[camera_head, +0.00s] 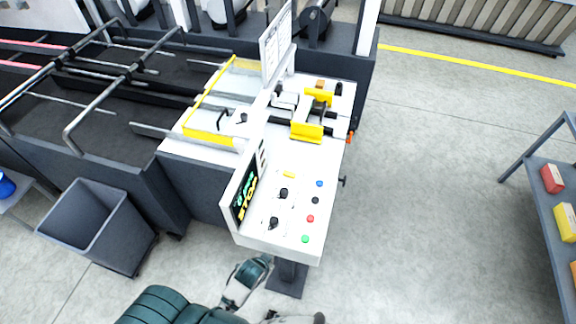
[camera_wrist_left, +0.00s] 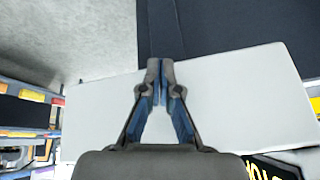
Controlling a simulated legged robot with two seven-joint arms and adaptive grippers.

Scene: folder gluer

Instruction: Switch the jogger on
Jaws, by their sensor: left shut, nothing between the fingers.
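The white control panel (camera_head: 262,232) stands on a post. Its sloped face carries a green button (camera_head: 305,239), a red button (camera_head: 310,218), a black button (camera_head: 315,200) and a blue button (camera_head: 319,183). Two black rotary knobs (camera_head: 283,193) (camera_head: 274,222) and a small yellow label (camera_head: 289,174) sit left of them. I cannot read which control is the jogger's. My left arm reaches in at the bottom of the head view, in front of the panel; its fingertips are not clear there. In the left wrist view my left gripper (camera_wrist_left: 160,68) is shut and empty in front of a plain white surface (camera_wrist_left: 230,95). Contact cannot be told.
A dark screen with yellow and green lettering (camera_head: 244,198) stands at the panel's left edge. A grey bin (camera_head: 88,228) is on the floor at left. A bed with yellow blocks (camera_head: 307,131) lies behind. A shelf with boxes (camera_head: 553,178) is at right, with clear floor between.

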